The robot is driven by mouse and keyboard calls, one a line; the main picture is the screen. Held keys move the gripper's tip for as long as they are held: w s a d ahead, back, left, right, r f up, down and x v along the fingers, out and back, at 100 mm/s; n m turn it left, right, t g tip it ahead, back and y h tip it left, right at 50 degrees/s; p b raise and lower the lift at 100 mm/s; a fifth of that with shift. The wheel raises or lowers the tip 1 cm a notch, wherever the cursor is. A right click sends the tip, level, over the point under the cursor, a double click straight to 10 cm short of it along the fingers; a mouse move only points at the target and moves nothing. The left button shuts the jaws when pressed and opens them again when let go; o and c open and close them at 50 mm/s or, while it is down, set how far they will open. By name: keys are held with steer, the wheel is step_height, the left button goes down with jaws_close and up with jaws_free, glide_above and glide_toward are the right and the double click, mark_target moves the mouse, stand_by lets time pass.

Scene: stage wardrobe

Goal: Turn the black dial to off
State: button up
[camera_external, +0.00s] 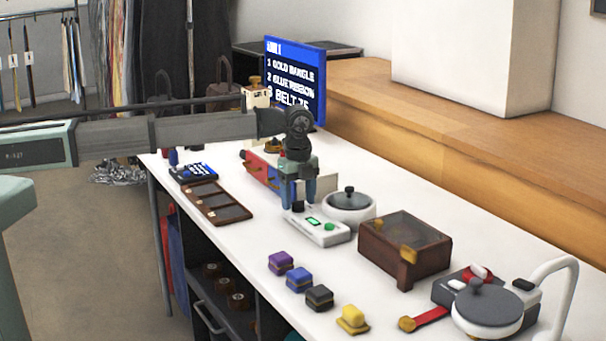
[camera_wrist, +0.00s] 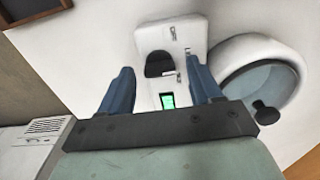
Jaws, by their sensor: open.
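The black dial (camera_wrist: 159,64) sits on a small white device (camera_wrist: 187,32) with a lit green display (camera_wrist: 167,101). The white device also shows on the table in the external view (camera_external: 328,236), where the dial is a small dark shape (camera_external: 298,207) under my fingers. My gripper (camera_external: 297,197) points down over the dial end of the device. In the wrist view my gripper's (camera_wrist: 160,78) blue fingers are apart, one to each side of the dial, with nothing held between them. I cannot tell whether the fingertips touch the dial. The dial's setting is not readable.
A white round pot with a lid (camera_external: 348,212) stands close to the right of the device. A wooden box (camera_external: 405,247) is farther right. Coloured blocks (camera_external: 299,279) lie in front, a dark tray (camera_external: 217,205) at left. A sign (camera_external: 296,75) stands behind.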

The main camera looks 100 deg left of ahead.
steer(key=c, duration=1)
steer(key=shift+c, duration=0.2)
steer(key=n, duration=0.5)
steer(key=shift+n, duration=0.4)
steer(key=n, duration=0.5)
steer(key=shift+w+n, duration=0.1)
steer(key=shift+n, duration=0.6)
